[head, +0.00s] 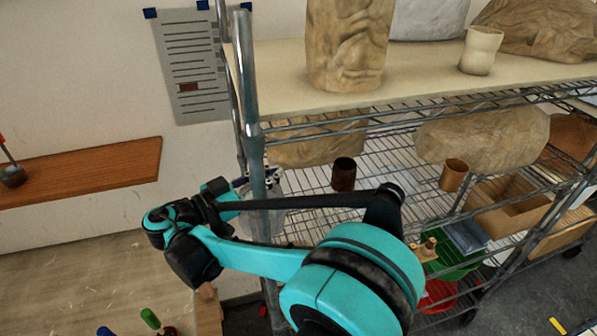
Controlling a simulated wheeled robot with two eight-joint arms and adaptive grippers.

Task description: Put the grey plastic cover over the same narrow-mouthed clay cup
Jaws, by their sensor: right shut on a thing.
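My right gripper (258,183) is at the left end of the wire shelving, partly hidden behind its upright post. It is shut on a pale grey, crumpled, sheet-like thing (268,212), apparently the plastic cover, which hangs below the fingers. Three cups are in view: a pale cup (481,50) with a pinched-in shape on the top board, a dark brown cup (343,174) and a tan cup (454,175) on the wire shelf below. The gripper is left of the dark brown cup and apart from it. My left gripper is not in view.
A carved clay block (348,45) stands on the top board (290,75). Wrapped-looking brown lumps (485,138) and a cardboard box (510,205) sit lower. The metal post (247,80) stands close to my gripper. A wooden wall shelf (80,175) is at left.

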